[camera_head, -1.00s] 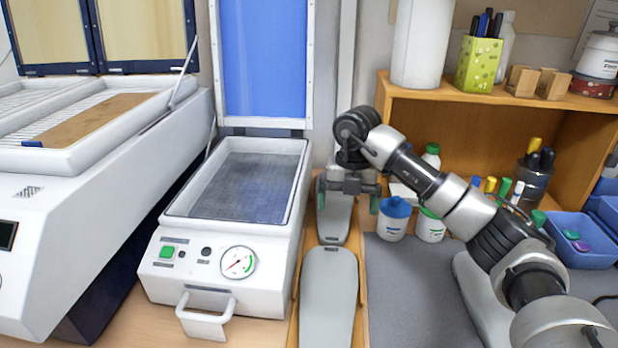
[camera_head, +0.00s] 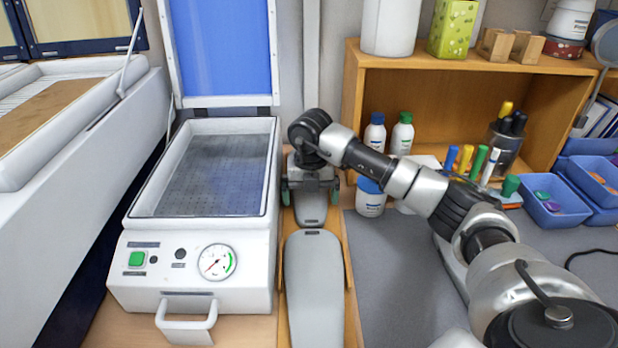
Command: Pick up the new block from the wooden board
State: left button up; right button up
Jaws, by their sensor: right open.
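Two grey sole-shaped blocks lie in line on the narrow wooden board (camera_head: 349,320). The near block (camera_head: 315,295) is in full view down to the bottom edge of the picture. The far block (camera_head: 312,212) is partly hidden under my right gripper (camera_head: 311,196). That gripper is open, with one green-tipped finger on each side of the far block. I cannot tell whether the fingers touch it. My left gripper is not in view.
A white press (camera_head: 122,270) with its blue lid raised stands left of the board. A blue-capped jar (camera_head: 371,200) stands close to the right of my gripper. A wooden shelf (camera_head: 355,90) is behind my arm. The grey mat (camera_head: 385,270) is partly clear.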

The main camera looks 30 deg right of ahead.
jog(key=shift+f, duration=1.05)
jog(key=c, duration=1)
jog(key=shift+o, duration=0.2)
jog(key=shift+r, duration=0.1)
jog(key=shift+r, duration=0.1)
